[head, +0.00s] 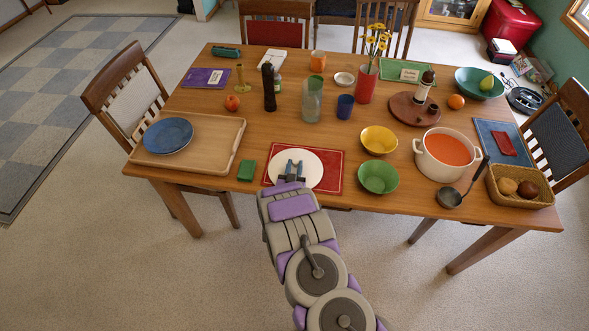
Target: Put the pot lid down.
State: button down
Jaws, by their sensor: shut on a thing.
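The pot lid (311,168) is a plain white disc in the middle front of the table, over a red placemat (333,185). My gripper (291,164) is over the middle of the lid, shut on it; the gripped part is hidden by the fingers. I cannot tell whether the lid touches the mat or is held just above it. The cream pot (425,162) stands uncovered to the right, with orange soup showing inside.
A green bowl (378,178) and a yellow bowl (379,139) stand right of the mat. A green block (246,170) and a wooden tray (222,150) with a blue plate (168,135) lie left. A ladle (450,197) and a basket (520,198) are near the pot.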

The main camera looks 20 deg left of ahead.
jog(key=shift+f, duration=0.3)
jog(key=c, duration=0.8)
grip_release()
jog(key=shift+r, duration=0.1)
jog(key=p+v, duration=0.1)
jog(key=v, duration=1.1)
